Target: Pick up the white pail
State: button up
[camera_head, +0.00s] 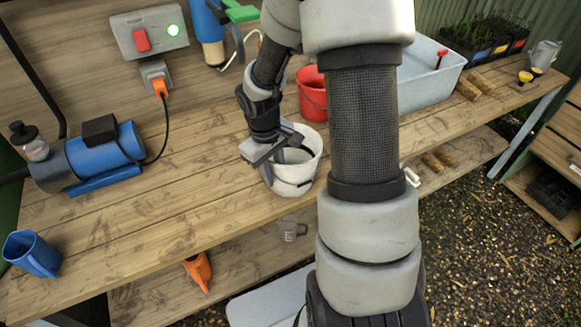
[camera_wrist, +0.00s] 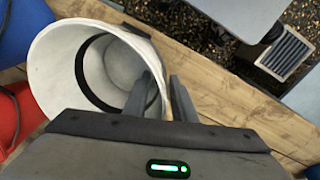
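The white pail (camera_head: 307,172) stands on the wooden bench near its front edge, its open top partly covered by my gripper. In the wrist view the pail (camera_wrist: 52,62) fills the upper left, with its mouth and a dark band inside visible. My gripper (camera_head: 281,158) is at the pail's rim. In the wrist view the two dark fingers (camera_wrist: 163,92) are close together, one inside the pail and one outside, with the white wall between them. They look shut on the wall, though the exact contact is hard to see.
A red bucket (camera_head: 312,92) stands just behind the pail, and a pale blue tub (camera_head: 425,82) is to the right. A blue pump (camera_head: 105,155) and blue jug (camera_head: 33,254) are at left. A lower shelf (camera_head: 235,265) holds a grey mug (camera_head: 291,230).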

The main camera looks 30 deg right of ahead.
notch_tip(320, 180, down, 2)
jog(key=shift+d, duration=0.15)
grip_shut()
jog(key=shift+r, duration=0.1)
